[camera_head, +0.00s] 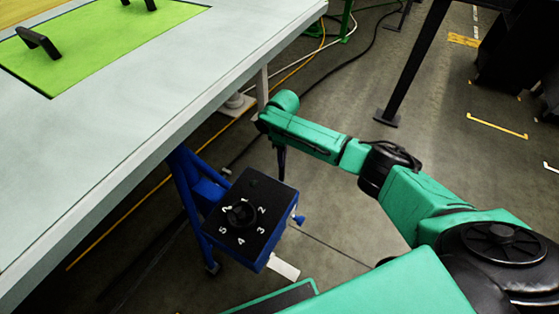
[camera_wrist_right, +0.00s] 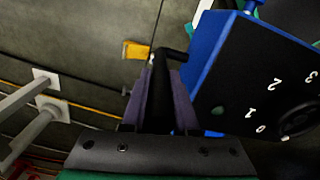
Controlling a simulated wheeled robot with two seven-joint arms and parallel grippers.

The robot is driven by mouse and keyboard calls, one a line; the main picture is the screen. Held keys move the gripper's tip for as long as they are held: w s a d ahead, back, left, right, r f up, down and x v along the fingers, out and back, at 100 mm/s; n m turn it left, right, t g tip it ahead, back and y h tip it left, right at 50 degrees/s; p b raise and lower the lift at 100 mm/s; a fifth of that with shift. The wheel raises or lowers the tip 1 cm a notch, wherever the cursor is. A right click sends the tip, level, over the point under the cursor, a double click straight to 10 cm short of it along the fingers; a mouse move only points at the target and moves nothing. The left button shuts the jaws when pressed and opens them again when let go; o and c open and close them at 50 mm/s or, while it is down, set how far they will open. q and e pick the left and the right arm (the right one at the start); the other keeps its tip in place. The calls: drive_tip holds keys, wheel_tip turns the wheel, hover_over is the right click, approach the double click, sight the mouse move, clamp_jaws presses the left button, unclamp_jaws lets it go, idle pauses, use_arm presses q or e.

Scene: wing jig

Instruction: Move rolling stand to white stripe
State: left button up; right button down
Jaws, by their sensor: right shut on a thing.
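The rolling stand (camera_head: 252,220) is blue with a black top panel that carries a dial and white numbers. It stands beside the table, with a blue frame and a caster below. In the right wrist view the stand's blue box (camera_wrist_right: 225,75) is close on the right. My right gripper (camera_head: 281,160) is just behind the box. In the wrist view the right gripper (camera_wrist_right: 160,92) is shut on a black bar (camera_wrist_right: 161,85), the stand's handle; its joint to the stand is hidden. A short white mark (camera_head: 551,167) lies on the floor at far right; I cannot tell whether it is the stripe. My left gripper is out of view.
A large pale table (camera_head: 150,110) with a green mat (camera_head: 110,50) fills the left, its edge close to the stand. Cables (camera_head: 320,50) lie on the floor behind. A dark post (camera_head: 412,70) stands at the back. Open floor (camera_head: 340,220) lies to the right.

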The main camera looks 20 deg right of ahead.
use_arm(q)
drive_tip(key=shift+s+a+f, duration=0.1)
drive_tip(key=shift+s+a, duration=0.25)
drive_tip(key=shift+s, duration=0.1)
use_arm(e)
drive_tip(key=c, duration=0.7)
unclamp_jaws()
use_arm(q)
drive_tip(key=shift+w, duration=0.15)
use_arm(e)
wheel_tip(320, 180, up, 12)
drive_tip(key=shift+r+p, duration=0.1)
drive_tip(key=shift+p, duration=0.75)
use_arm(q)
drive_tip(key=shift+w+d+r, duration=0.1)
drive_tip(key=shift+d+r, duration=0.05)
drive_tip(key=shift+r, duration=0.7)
